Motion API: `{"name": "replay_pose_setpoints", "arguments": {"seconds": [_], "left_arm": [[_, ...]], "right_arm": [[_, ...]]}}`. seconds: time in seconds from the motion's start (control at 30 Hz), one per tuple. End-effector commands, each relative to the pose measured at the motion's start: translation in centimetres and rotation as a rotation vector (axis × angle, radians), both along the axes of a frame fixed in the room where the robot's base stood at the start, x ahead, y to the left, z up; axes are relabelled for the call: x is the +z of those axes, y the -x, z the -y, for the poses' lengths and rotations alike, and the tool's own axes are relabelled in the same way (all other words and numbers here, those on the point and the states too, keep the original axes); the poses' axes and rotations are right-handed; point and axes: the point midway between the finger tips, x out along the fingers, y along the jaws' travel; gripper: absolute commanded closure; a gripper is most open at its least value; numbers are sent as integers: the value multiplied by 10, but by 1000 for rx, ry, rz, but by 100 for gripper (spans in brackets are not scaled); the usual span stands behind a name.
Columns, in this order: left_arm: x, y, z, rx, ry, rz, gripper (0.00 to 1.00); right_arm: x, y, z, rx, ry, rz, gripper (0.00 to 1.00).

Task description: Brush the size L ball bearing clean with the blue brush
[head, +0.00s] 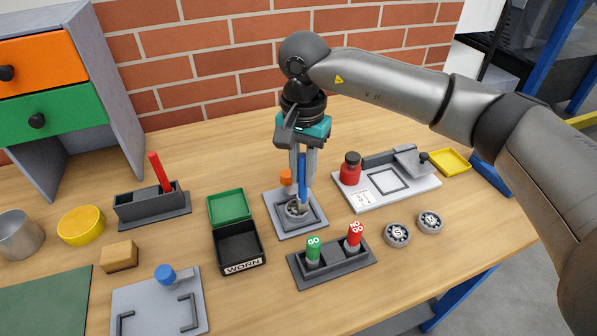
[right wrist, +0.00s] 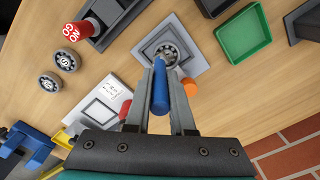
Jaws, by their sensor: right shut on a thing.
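My right gripper (head: 303,168) is shut on the blue brush (head: 302,185), held upright with its lower end at the ball bearing (head: 293,212). The bearing sits in the grey square holder (head: 283,227), and its size mark is not readable. In the right wrist view, the blue brush (right wrist: 160,92) is between the fingers (right wrist: 168,72), in front of the bearing (right wrist: 167,54). Its bristles are hidden, so contact is hard to tell. My left gripper is not in view.
Close by are the WORN box (head: 238,243) with its green tray (head: 229,206), a gauge stand (head: 335,272) and an orange knob (head: 286,177). Two loose bearings (head: 397,234) lie right. Front right wood is clear.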

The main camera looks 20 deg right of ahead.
Motion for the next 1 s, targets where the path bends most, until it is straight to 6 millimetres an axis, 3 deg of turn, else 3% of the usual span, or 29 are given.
{"name": "replay_pose_setpoints", "arguments": {"seconds": [0.3, 1.0], "left_arm": [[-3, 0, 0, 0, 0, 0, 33], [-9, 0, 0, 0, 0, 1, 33]], "right_arm": [[1, 0, 10, -1, 1, 0, 100], [-1, 0, -13, 2, -1, 1, 100]]}}
